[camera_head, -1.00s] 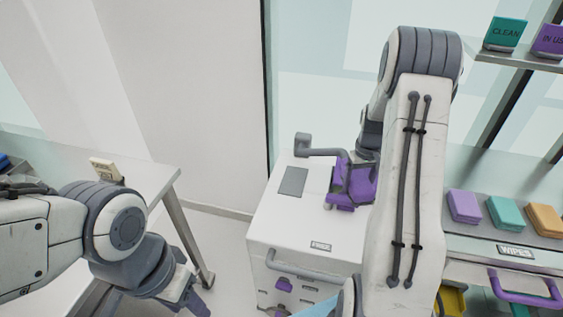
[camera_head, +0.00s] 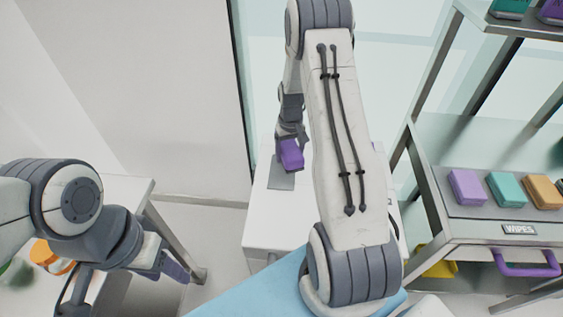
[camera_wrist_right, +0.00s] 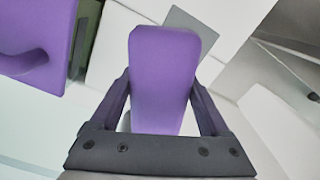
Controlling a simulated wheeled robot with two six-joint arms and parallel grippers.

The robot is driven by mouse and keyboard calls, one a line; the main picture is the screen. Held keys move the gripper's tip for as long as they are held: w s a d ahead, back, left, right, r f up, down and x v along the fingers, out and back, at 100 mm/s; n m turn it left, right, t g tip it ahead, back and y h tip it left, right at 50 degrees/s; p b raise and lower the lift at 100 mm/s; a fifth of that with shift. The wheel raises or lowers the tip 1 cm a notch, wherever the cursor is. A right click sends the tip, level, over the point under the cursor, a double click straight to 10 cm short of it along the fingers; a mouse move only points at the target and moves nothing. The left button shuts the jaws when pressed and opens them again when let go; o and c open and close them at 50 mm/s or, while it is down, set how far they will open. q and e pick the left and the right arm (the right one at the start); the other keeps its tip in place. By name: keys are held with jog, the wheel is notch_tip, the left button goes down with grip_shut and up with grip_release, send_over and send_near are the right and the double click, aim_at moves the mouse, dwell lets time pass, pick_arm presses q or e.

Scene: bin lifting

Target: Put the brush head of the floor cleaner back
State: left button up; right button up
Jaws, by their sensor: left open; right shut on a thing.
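My right gripper (camera_head: 290,135) is shut on a purple block (camera_head: 290,157) above the white cabinet top (camera_head: 262,215). In the right wrist view the purple block (camera_wrist_right: 160,60) sits between the two fingers of my right gripper (camera_wrist_right: 160,85). I cannot tell for sure whether it is the brush head. My left gripper (camera_head: 175,262) is open and empty at the left, near the side table. My right arm hides much of the cabinet.
A grey pad (camera_head: 282,180) lies on the cabinet top below the held block. A metal cart (camera_head: 475,235) at the right bears purple, teal and orange wipes packs. A white side table (camera_head: 125,190) stands at the left, with a floor gap before the cabinet.

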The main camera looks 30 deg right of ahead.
aim_at(283, 171)
jog(key=shift+w+a+f, duration=0.25)
jog(key=shift+a+f, duration=0.05)
jog(key=shift+a, duration=0.15)
jog(key=shift+w+a+f, duration=0.25)
jog(key=shift+a+f, duration=0.05)
jog(key=shift+a, duration=0.15)
jog(key=shift+a+f, duration=0.1)
jog(key=shift+f, duration=0.1)
notch_tip(283, 171, down, 3)
jog(key=shift+f+p, duration=0.2)
jog(key=shift+p, duration=0.35)
jog(key=shift+f, duration=0.2)
jog(key=shift+f, duration=0.2)
jog(key=o, duration=1)
jog(key=shift+o, duration=0.2)
jog(key=shift+r, duration=0.1)
